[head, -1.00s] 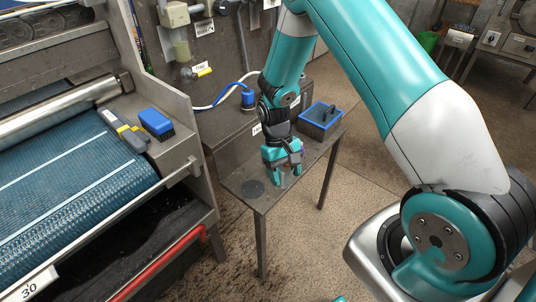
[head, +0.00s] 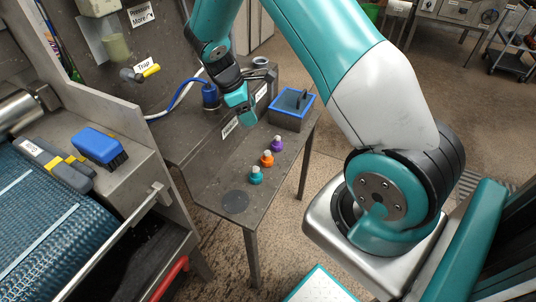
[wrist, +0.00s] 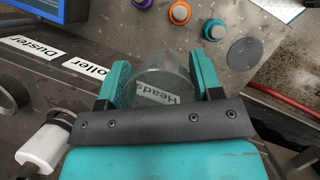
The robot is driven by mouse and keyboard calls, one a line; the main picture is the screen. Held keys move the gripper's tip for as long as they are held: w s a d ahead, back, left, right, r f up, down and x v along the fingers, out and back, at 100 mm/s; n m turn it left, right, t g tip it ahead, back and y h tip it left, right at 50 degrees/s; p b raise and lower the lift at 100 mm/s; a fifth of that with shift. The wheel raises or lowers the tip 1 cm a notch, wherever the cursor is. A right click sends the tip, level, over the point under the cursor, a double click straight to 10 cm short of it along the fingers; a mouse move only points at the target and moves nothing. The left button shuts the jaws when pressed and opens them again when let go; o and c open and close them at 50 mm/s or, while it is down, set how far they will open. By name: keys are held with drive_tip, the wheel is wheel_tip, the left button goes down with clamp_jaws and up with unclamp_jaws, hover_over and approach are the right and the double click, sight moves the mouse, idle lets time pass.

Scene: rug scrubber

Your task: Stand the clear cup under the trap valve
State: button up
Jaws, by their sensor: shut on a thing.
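My gripper (head: 240,106) is near the back of the metal side table (head: 212,168), in front of the cabinet wall. In the head view the cup is hard to make out. The trap valve (head: 140,73), with a yellow handle and a "Trap" label above it, is on the wall to the left, apart from my gripper.
A blue-rimmed box (head: 291,110) is at the back right. A blue fitting with a hose (head: 210,95) is left of my gripper.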

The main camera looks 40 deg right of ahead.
drive_tip(key=w+d+r+n+t+b, duration=0.1)
drive_tip(key=d+r+n+t+b, duration=0.4)
drive_tip(key=d+n, duration=0.7)
drive_tip(key=shift+g+h, duration=0.3)
drive_tip(key=shift+h, duration=0.1)
drive_tip(key=f+b, duration=0.1)
drive_tip(key=f, duration=0.5)
drive_tip(key=f+b, duration=0.1)
drive_tip(key=f, duration=0.5)
drive_tip(key=f+b, duration=0.1)
drive_tip(key=f, duration=0.6)
drive_tip(key=shift+w+d, duration=0.1)
drive_tip(key=shift+d, duration=0.3)
drive_tip(key=shift+f, duration=0.1)
drive_tip(key=o, duration=0.9)
